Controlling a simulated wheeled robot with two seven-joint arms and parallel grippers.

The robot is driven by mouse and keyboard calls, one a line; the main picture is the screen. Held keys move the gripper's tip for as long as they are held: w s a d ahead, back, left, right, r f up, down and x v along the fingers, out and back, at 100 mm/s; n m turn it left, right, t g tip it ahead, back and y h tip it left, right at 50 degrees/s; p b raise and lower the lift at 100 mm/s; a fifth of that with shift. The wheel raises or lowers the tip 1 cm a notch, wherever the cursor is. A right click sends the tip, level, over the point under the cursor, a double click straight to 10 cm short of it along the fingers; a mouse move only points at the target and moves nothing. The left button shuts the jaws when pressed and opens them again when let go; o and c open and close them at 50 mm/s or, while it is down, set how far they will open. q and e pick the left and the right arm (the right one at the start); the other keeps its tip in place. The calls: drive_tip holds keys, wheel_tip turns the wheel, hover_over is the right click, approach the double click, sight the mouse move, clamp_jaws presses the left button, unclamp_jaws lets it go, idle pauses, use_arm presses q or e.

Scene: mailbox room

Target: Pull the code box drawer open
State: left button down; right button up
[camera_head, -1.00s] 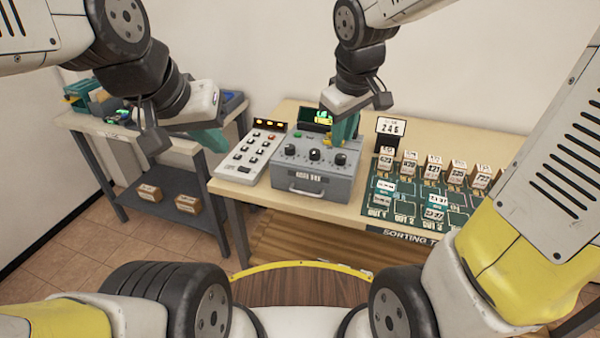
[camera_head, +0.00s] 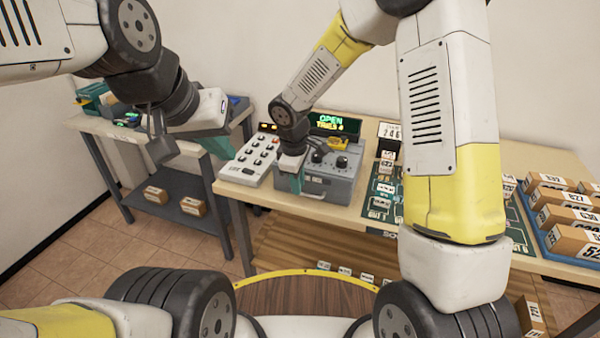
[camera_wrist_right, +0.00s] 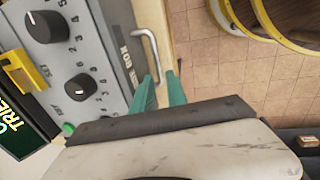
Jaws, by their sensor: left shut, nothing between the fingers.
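The grey code box (camera_head: 345,165) stands on the wooden table, with dark knobs on top and a lit display (camera_head: 335,123) reading "OPEN" and a tries line. Its front drawer face looks flush. The metal drawer handle (camera_wrist_right: 152,52) shows in the right wrist view. My right gripper (camera_head: 291,186) points down at the left of the box front. In the wrist view its green fingers (camera_wrist_right: 160,80) are apart, with the handle's near end between or just beside the tips; contact is unclear. My left gripper (camera_head: 222,150) is shut and empty, left of the table.
A white keypad panel (camera_head: 250,160) stands left of the box. The sorting mat (camera_head: 383,185) lies to its right, partly hidden by my right arm. A blue tray (camera_head: 560,240) of boxes is at far right. A side table (camera_head: 85,120) stands at left.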

drive_tip(key=shift+w+f, duration=0.15)
drive_tip(key=shift+f, duration=0.85)
clamp_jaws()
idle(0.7)
